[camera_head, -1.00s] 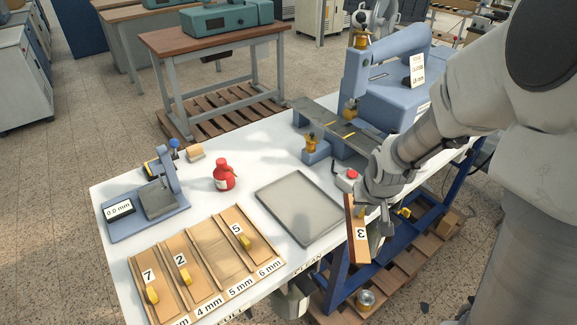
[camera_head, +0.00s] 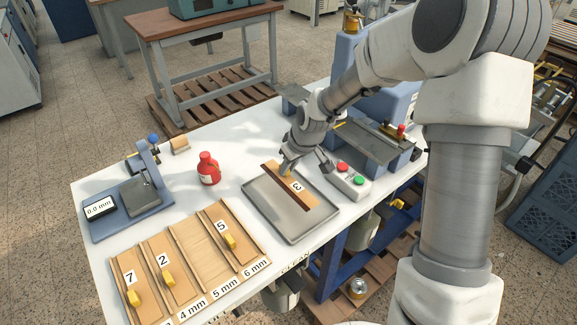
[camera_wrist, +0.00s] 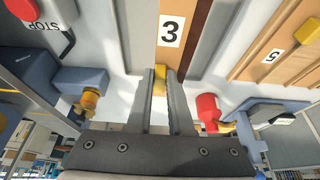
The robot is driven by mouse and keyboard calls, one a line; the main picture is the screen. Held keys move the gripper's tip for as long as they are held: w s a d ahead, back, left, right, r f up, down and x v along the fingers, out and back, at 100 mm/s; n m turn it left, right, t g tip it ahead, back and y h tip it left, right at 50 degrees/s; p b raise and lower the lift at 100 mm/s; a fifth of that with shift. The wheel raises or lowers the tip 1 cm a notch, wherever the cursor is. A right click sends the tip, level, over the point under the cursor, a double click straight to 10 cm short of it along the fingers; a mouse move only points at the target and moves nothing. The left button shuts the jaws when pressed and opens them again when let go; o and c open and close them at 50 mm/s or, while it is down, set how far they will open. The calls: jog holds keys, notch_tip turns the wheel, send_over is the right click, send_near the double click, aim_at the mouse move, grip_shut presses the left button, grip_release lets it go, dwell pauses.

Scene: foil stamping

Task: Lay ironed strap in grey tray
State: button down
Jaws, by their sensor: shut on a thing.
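The strap (camera_head: 304,199), a brown strip with a white label "3" and a yellow tab, lies lengthwise over the grey tray (camera_head: 268,222) on the white table. The head view does not clearly show whether it touches the tray floor. My gripper (camera_head: 287,169) is above the tray's far part, shut on the strap's yellow tab. The wrist view shows the yellow tab between the fingers of my gripper (camera_wrist: 160,77), with the strap (camera_wrist: 197,28) running away from them. The fingers hide part of the tab.
A red bottle (camera_head: 208,172) and a blue gauge marked 0.0 mm (camera_head: 160,196) stand left of the tray. A slotted wooden board (camera_head: 196,264) with pieces 7, 2 and 5 lies in front. A button box (camera_head: 346,183) sits close right of the tray, with a blue press behind.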

aim_at(292, 179)
jog(key=shift+d+f, duration=0.1)
jog(key=shift+f+b, duration=2.6)
jog(key=shift+f, duration=0.4)
jog(key=shift+f, duration=0.15)
jog(key=c, duration=0.7)
grip_release()
jog(key=shift+c, duration=0.2)
jog(key=p+v, duration=0.2)
jog(key=v, duration=1.5)
jog(key=shift+r, duration=0.25)
